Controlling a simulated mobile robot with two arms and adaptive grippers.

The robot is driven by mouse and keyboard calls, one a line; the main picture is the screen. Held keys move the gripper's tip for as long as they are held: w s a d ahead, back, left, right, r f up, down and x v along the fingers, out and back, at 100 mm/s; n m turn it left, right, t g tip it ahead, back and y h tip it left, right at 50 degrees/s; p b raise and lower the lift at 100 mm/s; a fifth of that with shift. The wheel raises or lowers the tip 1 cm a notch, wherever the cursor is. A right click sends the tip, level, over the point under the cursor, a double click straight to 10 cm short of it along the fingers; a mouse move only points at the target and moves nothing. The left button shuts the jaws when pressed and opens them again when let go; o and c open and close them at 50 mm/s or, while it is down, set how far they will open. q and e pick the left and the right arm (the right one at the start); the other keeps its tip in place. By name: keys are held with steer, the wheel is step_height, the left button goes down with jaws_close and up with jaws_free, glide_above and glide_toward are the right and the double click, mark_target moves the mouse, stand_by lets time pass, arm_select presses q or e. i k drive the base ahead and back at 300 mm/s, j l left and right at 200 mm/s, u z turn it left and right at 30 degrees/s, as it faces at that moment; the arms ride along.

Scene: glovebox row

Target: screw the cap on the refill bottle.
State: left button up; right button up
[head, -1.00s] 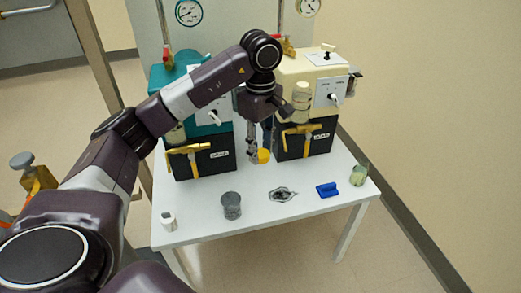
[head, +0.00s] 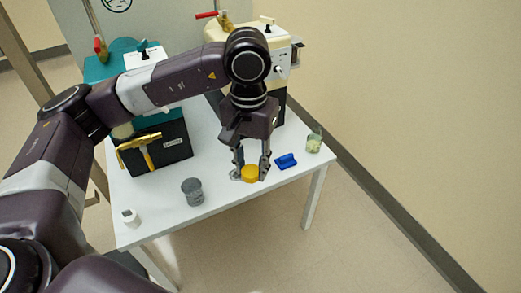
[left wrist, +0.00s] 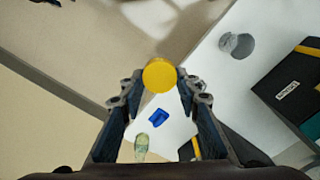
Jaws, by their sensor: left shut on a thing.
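My left gripper (head: 251,176) is shut on a round yellow cap (head: 250,173) and holds it over the table's front part. In the left wrist view the yellow cap (left wrist: 159,75) sits between the two fingertips (left wrist: 158,88). A grey round jar (head: 192,191) stands upright on the table to the left of the gripper, apart from it; it also shows in the left wrist view (left wrist: 237,44). A small white container (head: 130,217) stands near the table's front left corner. I cannot tell which of them is the refill bottle. My right gripper is not in view.
A blue object (head: 286,161) and a glass beaker (head: 314,142) are right of the gripper on the white table (head: 215,203). A teal and black machine with a yellow handle (head: 140,141) and a cream machine (head: 280,50) stand behind.

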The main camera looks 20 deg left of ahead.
mark_target(314, 139)
steer(key=i+l+u, duration=0.85)
steer(key=l+u, duration=0.2)
steer(key=l, duration=0.25)
